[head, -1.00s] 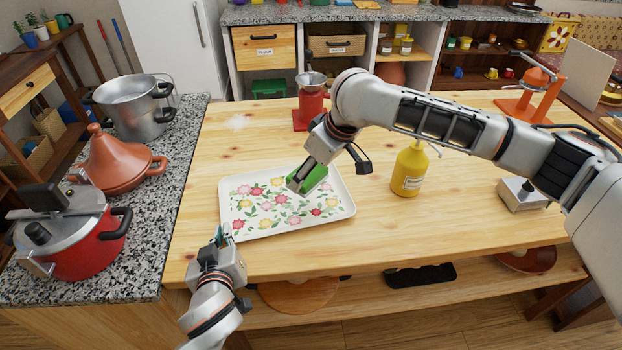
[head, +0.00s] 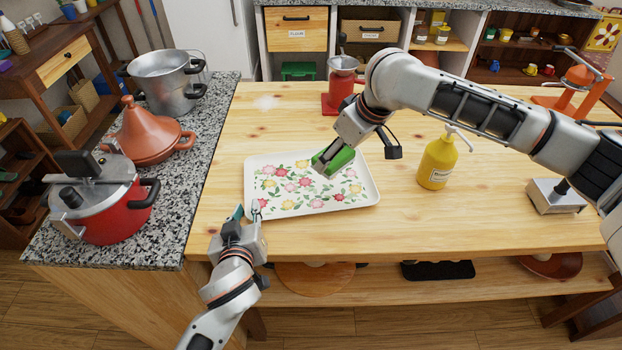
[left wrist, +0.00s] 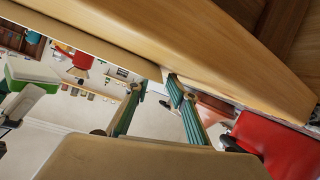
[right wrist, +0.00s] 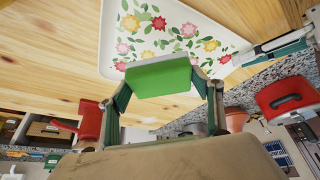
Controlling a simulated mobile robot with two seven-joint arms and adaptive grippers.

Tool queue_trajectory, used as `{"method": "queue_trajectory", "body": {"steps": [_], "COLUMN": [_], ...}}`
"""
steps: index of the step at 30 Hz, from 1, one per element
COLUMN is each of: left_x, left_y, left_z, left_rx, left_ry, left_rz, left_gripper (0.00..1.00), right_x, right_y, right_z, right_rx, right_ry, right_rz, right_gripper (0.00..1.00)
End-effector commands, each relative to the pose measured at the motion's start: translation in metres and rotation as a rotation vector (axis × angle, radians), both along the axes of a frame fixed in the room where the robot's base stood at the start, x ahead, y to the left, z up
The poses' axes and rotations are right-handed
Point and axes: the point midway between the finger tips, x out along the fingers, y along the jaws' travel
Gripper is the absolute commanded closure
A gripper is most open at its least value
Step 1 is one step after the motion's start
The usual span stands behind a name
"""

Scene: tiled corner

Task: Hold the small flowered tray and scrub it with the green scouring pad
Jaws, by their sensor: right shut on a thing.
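The small flowered tray (head: 276,207) is white and lies flat on the wooden table, its rim raised. My right gripper (head: 322,166) is shut on the green scouring pad (head: 342,162), over the tray's back right part; the pad also shows between the fingers in the right wrist view (right wrist: 158,78). Whether the pad touches the tray is hard to tell. My left gripper (head: 249,212) is at the tray's front left corner, fingers apart, with a gap between the tips in the left wrist view (left wrist: 156,84). The fingers do not look clamped on the rim.
A yellow pump bottle (head: 437,163) stands right of the tray, and a red grinder (head: 342,88) behind it. A grey box with a black knob (head: 556,196) is farther right. A red pressure cooker (head: 108,208), a tagine (head: 148,137) and a steel pot (head: 166,82) fill the left counter.

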Motion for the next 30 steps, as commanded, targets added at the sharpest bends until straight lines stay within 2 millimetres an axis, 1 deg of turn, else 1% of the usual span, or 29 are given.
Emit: {"method": "queue_trajectory", "body": {"steps": [5, 8, 15, 19, 24, 30], "left_x": [-0.005, -0.016, -0.051, -0.063, -0.07, -0.07], "left_y": [0.0, -0.002, -0.005, -0.007, -0.007, -0.007], "left_z": [0.001, 0.004, 0.019, 0.025, 0.028, 0.028], "left_rx": [-0.001, -0.003, -0.003, -0.003, 0.0, 0.0], "left_ry": [0.002, 0.003, 0.003, 0.001, 0.0, 0.0], "left_rz": [0.001, 0.0, 0.001, -0.001, 0.0, 0.0], "left_gripper": [0.75, 0.75, 0.75, 0.75, 0.75, 0.75], "right_x": [0.0, 0.0, 0.0, 0.0, 0.0, 0.0], "right_y": [0.0, 0.0, 0.0, 0.0, 0.0, 0.0], "right_z": [0.0, 0.0, 0.0, 0.0, 0.0, 0.0], "right_rx": [0.0, 0.0, 0.0, 0.0, 0.0, 0.0], "right_ry": [0.0, 0.0, 0.0, 0.0, 0.0, 0.0], "right_rz": [0.0, 0.0, 0.0, 0.0, 0.0, 0.0], "right_gripper": [0.62, 0.62, 0.62, 0.62, 0.62, 0.62]}}
